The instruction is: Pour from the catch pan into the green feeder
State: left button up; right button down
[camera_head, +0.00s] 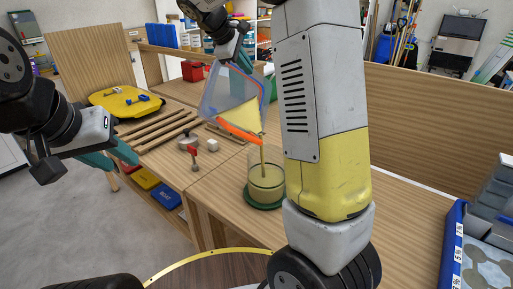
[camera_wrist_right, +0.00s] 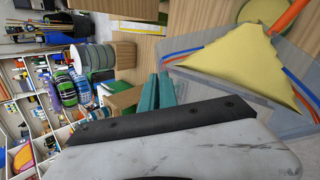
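The catch pan (camera_head: 224,92) is a clear pan with blue and orange edges, tilted above the feeder. Yellowish liquid lies in its low corner, and a thin stream falls from it. The pan also shows in the wrist view (camera_wrist_right: 240,62). My right gripper (camera_head: 234,50) is shut on the pan's upper edge; its teal fingers (camera_wrist_right: 157,92) are close together in the wrist view. The green feeder (camera_head: 263,200), a clear jar on a green base, stands upright below and holds yellowish liquid. My left gripper (camera_head: 122,160) is open and empty at the left, apart from both.
A wooden bench holds slats (camera_head: 160,128), a yellow lid-like piece (camera_head: 126,101), a red-handled clamp (camera_head: 193,153) and a white cube (camera_head: 213,145). A blue bin (camera_head: 453,245) stands at the right. My right arm hides bench beside the feeder.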

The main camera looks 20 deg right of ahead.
aim_at(265, 188)
jog(key=k+l, duration=0.1)
jog(key=i+j+u, duration=0.1)
jog(key=i+j, duration=0.6)
jog(key=i, duration=0.2)
